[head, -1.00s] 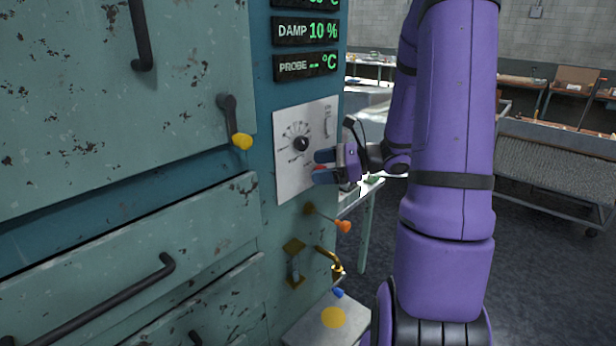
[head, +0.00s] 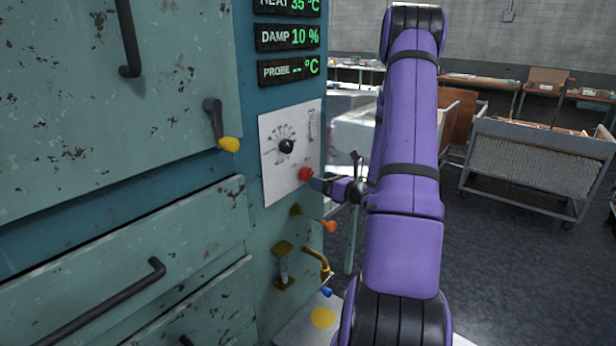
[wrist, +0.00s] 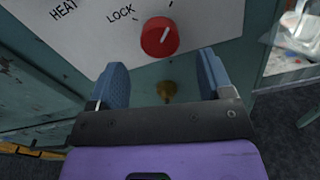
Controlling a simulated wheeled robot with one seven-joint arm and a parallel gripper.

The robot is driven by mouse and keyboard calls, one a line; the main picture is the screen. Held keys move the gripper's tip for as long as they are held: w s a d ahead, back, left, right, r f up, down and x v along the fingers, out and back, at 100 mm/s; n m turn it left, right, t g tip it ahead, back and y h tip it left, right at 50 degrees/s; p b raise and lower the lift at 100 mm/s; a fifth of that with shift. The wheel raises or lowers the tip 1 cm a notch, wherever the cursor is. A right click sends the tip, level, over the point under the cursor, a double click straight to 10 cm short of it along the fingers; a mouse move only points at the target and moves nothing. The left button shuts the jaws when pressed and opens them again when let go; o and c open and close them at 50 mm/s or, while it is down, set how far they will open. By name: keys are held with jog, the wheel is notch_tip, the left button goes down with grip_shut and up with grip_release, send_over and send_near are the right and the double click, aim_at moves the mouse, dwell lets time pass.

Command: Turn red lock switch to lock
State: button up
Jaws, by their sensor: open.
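The red lock switch (head: 305,174) is a round red knob low on the white panel (head: 272,184) of the teal cabinet. In the wrist view the red knob (wrist: 160,37) carries a pale pointer line tilted to the upper right, and the word LOCK is printed to its upper left. My gripper (wrist: 164,75) is open, its two blue fingers apart, just short of and below the knob in that view. Nothing is between the fingers but a blurred brass fitting behind them. In the head view my gripper (head: 315,184) is just right of the knob.
A black dial (head: 287,146) sits above the knob on the panel. An orange-tipped lever (head: 329,226), a brass handle (head: 318,262) and a yellow-tipped handle (head: 229,144) stick out from the cabinet. A cart (head: 535,160) stands at the right; floor between is clear.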

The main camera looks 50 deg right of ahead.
aim_at(309, 175)
jog(key=w, duration=0.5)
jog(key=shift+w+a, duration=0.2)
jog(key=shift+w, duration=0.15)
jog(key=c, duration=0.9)
